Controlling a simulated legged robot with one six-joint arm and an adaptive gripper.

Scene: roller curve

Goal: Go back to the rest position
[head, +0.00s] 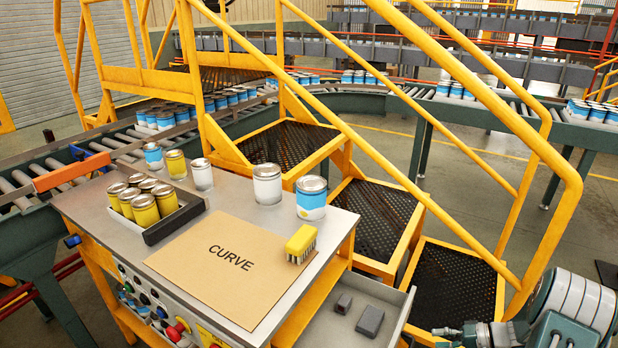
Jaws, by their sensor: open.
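My gripper (452,334) shows only in part at the bottom right edge of the head view, beside the links of my arm. It is open, and I see nothing held in it. It is apart from the workbench (120,205) and everything on it. The rest of the gripper is cut off by the frame edge.
On the bench are a tray (175,221) of yellow cans, several loose cans, a yellow brush (301,243) and a CURVE sheet (230,262). An open drawer (345,322) juts out below. Yellow-railed steps (375,220) stand close behind my arm. Roller conveyors (350,103) carry cans beyond.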

